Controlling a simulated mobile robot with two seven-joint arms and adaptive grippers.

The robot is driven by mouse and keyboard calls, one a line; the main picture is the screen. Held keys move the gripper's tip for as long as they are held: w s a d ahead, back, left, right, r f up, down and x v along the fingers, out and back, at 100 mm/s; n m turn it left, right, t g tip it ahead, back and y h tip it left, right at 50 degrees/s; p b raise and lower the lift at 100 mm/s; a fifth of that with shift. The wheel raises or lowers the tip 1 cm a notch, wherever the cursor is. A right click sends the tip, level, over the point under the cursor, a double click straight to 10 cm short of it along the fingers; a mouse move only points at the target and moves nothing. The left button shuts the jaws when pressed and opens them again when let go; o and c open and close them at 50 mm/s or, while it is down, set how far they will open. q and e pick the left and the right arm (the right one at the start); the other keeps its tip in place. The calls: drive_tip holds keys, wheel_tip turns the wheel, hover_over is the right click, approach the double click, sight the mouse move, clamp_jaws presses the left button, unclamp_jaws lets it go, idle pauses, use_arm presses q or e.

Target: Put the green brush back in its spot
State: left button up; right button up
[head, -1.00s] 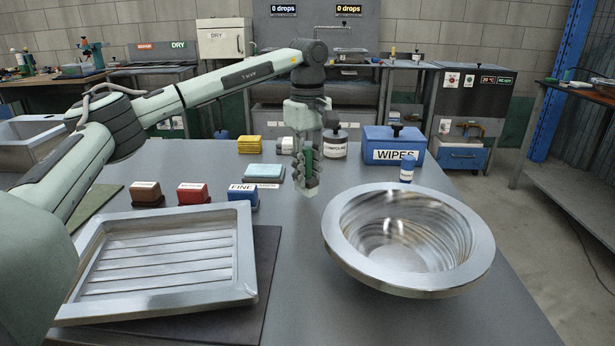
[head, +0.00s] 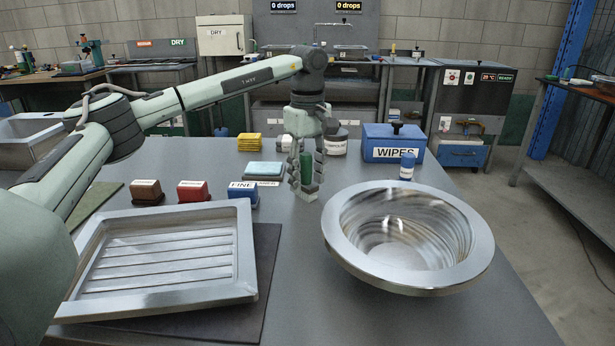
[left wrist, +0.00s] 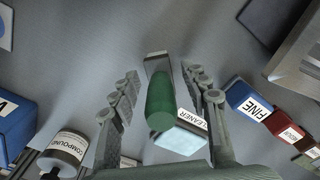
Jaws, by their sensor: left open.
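The green brush (head: 306,166) has a green handle and a pale block-like base, and it is upright on or just above the grey table between the tray and the bowl. My left gripper (head: 307,178) points down over it with its fingers on either side of the handle. In the left wrist view the green handle (left wrist: 160,98) lies between the two open fingers (left wrist: 161,88), with gaps visible on both sides. Whether the base touches the table is hard to tell. My right gripper is not in view.
A metal bowl (head: 345,246) stands right of the brush and a ribbed metal tray (head: 245,252) left. Brown, red and blue (head: 243,193) blocks line the tray's back. Behind are a light-blue pad (head: 265,169), a compound jar (head: 337,147) and a blue wipes box (head: 393,142).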

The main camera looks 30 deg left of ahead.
use_arm(q)
wheel_tip(320, 180, up, 11)
drive_tip(key=shift+f, duration=0.1)
drive_tip(key=shift+r, duration=0.55)
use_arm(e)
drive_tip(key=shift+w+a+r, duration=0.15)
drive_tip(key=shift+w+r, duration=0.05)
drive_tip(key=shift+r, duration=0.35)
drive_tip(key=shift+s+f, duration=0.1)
use_arm(q)
drive_tip(key=shift+d, duration=0.1)
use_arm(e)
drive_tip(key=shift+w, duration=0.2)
